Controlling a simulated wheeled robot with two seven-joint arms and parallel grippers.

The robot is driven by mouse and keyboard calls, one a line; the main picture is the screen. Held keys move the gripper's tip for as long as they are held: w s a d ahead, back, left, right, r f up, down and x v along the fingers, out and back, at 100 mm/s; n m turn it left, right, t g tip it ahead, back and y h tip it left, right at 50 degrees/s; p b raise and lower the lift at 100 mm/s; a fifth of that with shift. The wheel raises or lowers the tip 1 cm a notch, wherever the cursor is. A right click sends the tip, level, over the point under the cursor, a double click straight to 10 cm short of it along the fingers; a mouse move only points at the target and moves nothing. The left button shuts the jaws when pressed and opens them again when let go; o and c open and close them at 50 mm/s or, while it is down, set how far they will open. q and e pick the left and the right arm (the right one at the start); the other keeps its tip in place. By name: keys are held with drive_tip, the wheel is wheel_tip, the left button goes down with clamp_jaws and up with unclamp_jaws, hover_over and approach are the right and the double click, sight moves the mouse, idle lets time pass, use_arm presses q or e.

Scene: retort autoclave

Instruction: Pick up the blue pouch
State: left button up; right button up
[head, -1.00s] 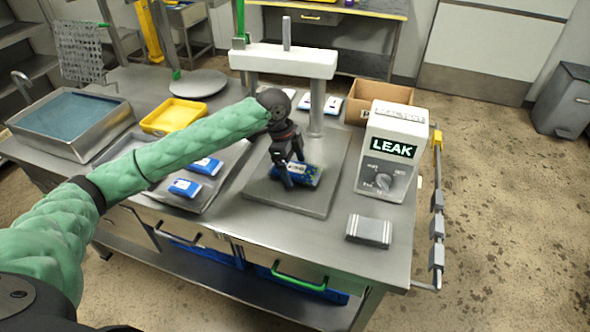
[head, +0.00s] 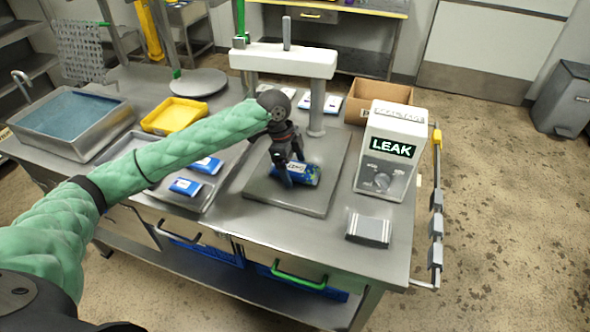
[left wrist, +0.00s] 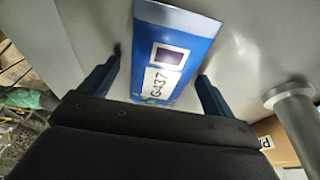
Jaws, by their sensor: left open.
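The blue pouch (head: 304,173) lies on the flat grey plate (head: 262,191) under the white press bar. My left gripper (head: 292,178) is open and low over the pouch, and partly hides it. In the left wrist view the pouch (left wrist: 172,58), with a white label marked G437, lies between the two open fingers (left wrist: 158,85). A gap shows between each finger and the pouch edge. My right gripper is not in view.
The LEAK box (head: 390,150) stands right of the plate, with a small grey block (head: 368,229) in front. The white press bar (head: 283,61) and its post (head: 317,108) stand behind. A tray (head: 205,200) with blue pouches lies to the left. A cardboard box (head: 378,93) stands at the back right.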

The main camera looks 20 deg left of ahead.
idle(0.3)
use_arm(q)
drive_tip(key=c, duration=1.2)
drive_tip(key=shift+c, duration=0.2)
